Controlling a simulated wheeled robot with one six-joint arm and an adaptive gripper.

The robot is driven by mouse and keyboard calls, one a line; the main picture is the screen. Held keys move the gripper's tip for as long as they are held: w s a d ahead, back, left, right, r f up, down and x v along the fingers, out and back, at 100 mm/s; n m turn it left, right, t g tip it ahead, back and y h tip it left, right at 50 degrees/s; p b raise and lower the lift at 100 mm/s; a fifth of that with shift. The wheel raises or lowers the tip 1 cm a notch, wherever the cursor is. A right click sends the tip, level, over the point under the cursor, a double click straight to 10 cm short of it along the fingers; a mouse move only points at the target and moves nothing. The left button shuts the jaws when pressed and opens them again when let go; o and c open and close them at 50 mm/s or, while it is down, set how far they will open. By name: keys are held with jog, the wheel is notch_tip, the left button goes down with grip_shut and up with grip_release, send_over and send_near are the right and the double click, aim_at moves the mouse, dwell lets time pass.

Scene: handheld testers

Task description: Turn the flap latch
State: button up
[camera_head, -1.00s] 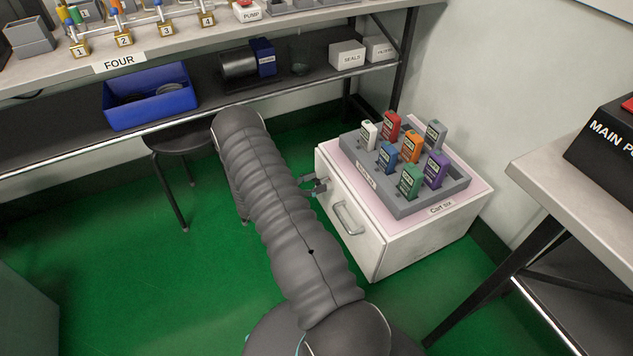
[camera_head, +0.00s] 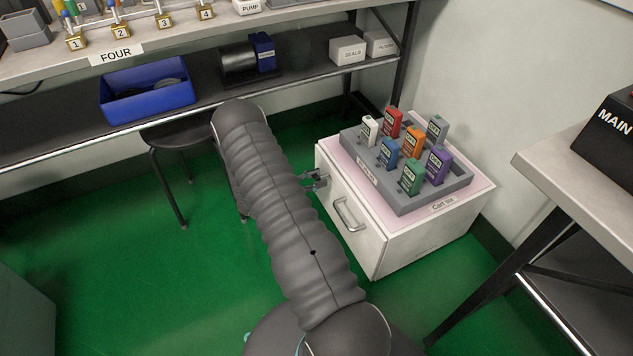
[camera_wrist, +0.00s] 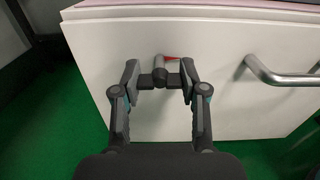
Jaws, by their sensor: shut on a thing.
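The flap latch (camera_wrist: 160,79) is on the white front panel of the cart (camera_wrist: 230,112), near its top edge. It shows as a dark crossbar lying about level, with a grey round hub and a small red mark at its upper right. My gripper (camera_wrist: 159,82) has one finger at each end of the crossbar and is shut on it. In the head view my gripper (camera_head: 316,180) is at the left part of the cart's front, partly hidden by my arm. The latch itself cannot be made out there.
A metal bar handle (camera_wrist: 282,76) sticks out right of the latch. On the cart's top stands a grey tray (camera_head: 408,207) with several coloured testers. A black stool (camera_head: 165,135) and a bench with a blue bin (camera_head: 150,112) are left and behind. A table (camera_head: 560,170) stands at right.

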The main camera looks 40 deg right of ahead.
jog(key=shift+m, duration=0.4)
jog(key=o, duration=1.2)
jog(key=shift+c, duration=0.2)
jog(key=v, duration=1.2)
